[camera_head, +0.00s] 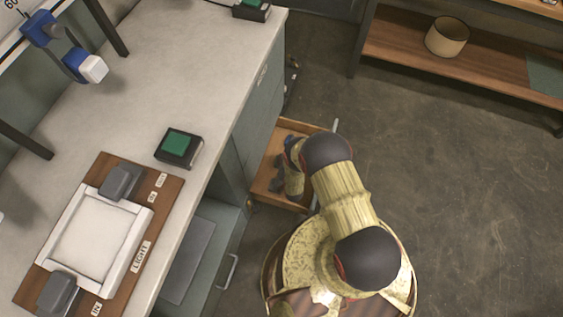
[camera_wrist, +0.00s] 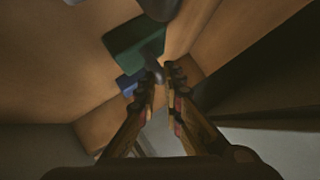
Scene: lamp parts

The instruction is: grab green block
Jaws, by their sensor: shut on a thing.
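The green block (camera_wrist: 135,38) shows in the wrist view inside a wooden drawer, just above and left of my fingertips. A short grey peg (camera_wrist: 155,72) seems to come off its lower side and reach between the fingertips. My gripper (camera_wrist: 165,88) is closed to a narrow gap, apparently on this peg. A blue piece (camera_wrist: 128,83) lies behind the left finger, partly hidden. In the head view my gripper reaches down into the open drawer (camera_head: 266,186); my arm hides the block there.
The drawer's wooden walls rise close around my gripper. The grey counter (camera_head: 215,75) stands left of it, with a green-topped button box (camera_head: 177,147) and a wooden board with a white tray (camera_head: 95,236). A shelf with a round bin (camera_head: 447,37) stands at the upper right. Floor between is clear.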

